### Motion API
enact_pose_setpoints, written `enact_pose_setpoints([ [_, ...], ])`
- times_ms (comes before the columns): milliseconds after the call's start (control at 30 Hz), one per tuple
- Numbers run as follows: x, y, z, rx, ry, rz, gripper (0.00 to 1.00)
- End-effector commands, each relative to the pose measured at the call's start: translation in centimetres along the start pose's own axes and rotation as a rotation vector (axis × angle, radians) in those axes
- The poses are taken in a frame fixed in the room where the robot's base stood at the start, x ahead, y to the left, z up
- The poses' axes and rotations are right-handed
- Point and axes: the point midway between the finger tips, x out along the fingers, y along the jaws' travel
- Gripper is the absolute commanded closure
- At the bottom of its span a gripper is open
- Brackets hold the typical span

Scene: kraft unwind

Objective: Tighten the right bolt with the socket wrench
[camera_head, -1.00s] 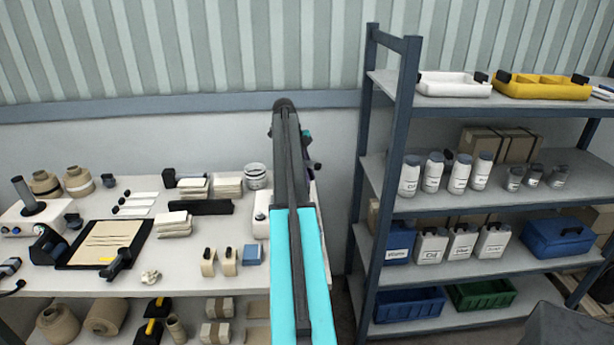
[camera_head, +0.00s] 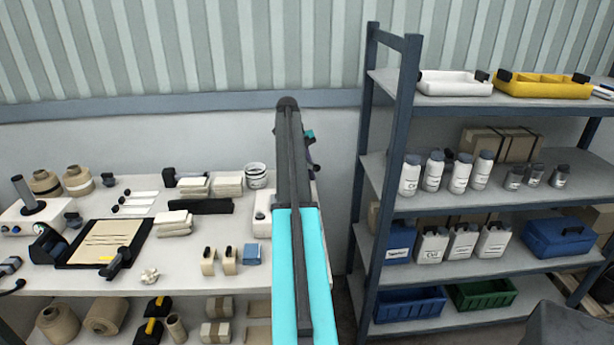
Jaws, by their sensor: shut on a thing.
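My arm rises through the middle of the view, a cyan link below and a dark link above. A small dark and teal part of my arm's far end peeks out at the right side of the dark link. The jaws of my gripper are hidden behind the arm, so I cannot see what is between them. I make out no socket wrench and no right bolt in this view.
A white workbench (camera_head: 190,279) on the left holds paper rolls (camera_head: 78,181), a dark-framed board (camera_head: 72,258) and paper stacks (camera_head: 228,184). A grey shelf rack (camera_head: 446,272) with bottles (camera_head: 433,171), bins and a yellow tray (camera_head: 544,91) stands on the right. A corrugated wall is behind.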

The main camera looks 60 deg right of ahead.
Motion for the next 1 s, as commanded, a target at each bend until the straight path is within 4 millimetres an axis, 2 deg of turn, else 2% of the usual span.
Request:
enact_pose_setpoints([
  [1000,-3.2,0.0,-1.3,0.0,0.0,0.0,1.0],
])
